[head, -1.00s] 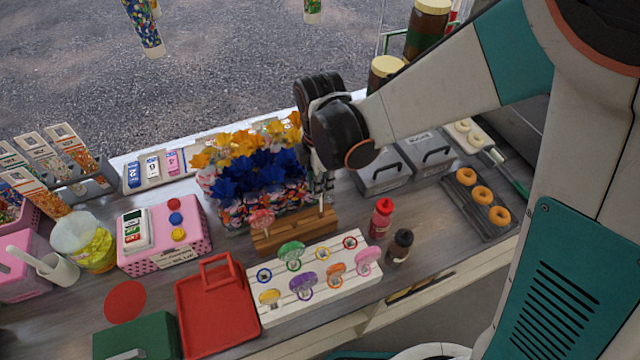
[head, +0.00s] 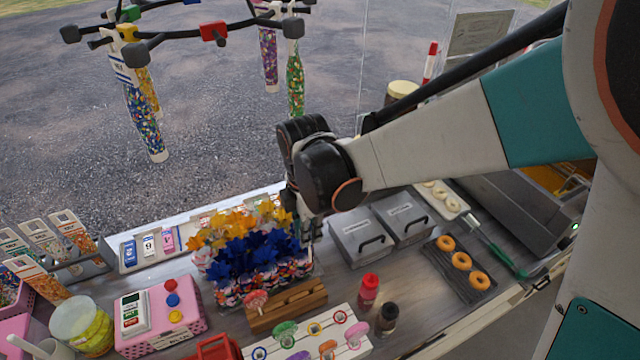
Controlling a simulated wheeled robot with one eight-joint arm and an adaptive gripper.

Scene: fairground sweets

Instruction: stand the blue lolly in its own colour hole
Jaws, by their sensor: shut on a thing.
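A red-pink lolly (head: 256,300) stands in the left end of the block. The white holed board (head: 362,346) lies in front, cut by the lower picture edge. Its blue-ringed hole (head: 259,353) is at the left and looks empty.
Green (head: 285,333), orange (head: 328,348) and pink (head: 356,334) lollies stand in the board. Blue and yellow flowers (head: 255,250) crowd my gripper's left. Grey lidded bins (head: 362,238) are behind.

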